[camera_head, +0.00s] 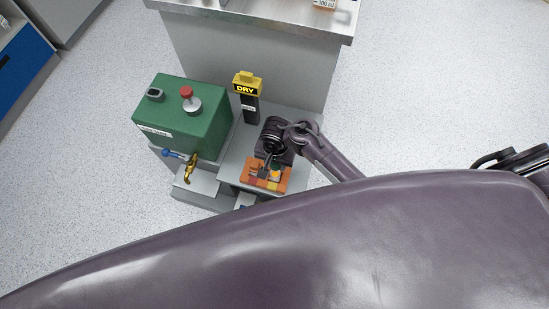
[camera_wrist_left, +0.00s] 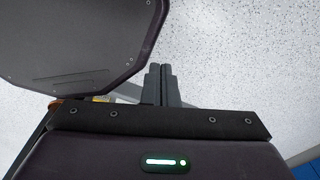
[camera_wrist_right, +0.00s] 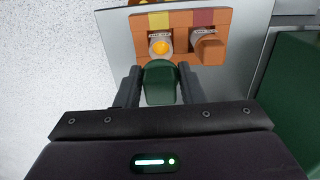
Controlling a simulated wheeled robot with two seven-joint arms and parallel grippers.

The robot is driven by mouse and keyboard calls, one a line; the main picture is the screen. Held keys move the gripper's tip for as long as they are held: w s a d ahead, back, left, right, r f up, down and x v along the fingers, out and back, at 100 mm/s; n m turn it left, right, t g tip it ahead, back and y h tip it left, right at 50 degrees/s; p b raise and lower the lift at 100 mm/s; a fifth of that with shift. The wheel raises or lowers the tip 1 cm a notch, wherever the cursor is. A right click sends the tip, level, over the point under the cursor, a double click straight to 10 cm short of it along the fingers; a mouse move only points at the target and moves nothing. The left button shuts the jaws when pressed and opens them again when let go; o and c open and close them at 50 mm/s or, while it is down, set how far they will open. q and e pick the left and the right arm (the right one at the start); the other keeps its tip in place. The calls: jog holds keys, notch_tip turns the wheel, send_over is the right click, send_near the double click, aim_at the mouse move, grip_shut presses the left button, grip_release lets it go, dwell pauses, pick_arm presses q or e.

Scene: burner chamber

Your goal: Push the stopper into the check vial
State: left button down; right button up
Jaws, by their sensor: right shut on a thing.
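My right gripper (camera_wrist_right: 160,88) is shut on a dark green rounded piece, the stopper (camera_wrist_right: 161,84). In the head view this gripper (camera_head: 267,160) is over the back of the orange-brown block. A round vial top with bright orange inside, the check vial (camera_wrist_right: 160,47), sits in the block, just beyond the stopper in the right wrist view. I cannot tell whether the stopper touches the vial. My left gripper (camera_wrist_left: 161,84) has its fingers together, with nothing between them, away from the block.
The orange-brown block (camera_head: 251,183) stands on a grey bench; a brown peg (camera_wrist_right: 208,47) sits beside the vial. A green box (camera_head: 205,120) with a red knob and a brass tap (camera_head: 190,167) stand left. Open floor lies to the right.

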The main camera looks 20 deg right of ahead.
jog(key=shift+w, duration=0.1)
jog(key=shift+a+f, duration=0.1)
jog(key=shift+f, duration=0.85)
jog(key=shift+f+b, duration=0.35)
jog(key=shift+f, duration=0.25)
jog(key=shift+f+b, duration=0.35)
jog(key=shift+f, duration=0.35)
pick_arm(q)
jog(key=shift+w+d+f, duration=0.1)
jog(key=shift+w+f, duration=0.3)
jog(key=shift+f, duration=0.45)
pick_arm(e)
jog(key=shift+f, duration=0.3)
pick_arm(q)
jog(key=shift+w, duration=0.2)
jog(key=shift+r, duration=0.15)
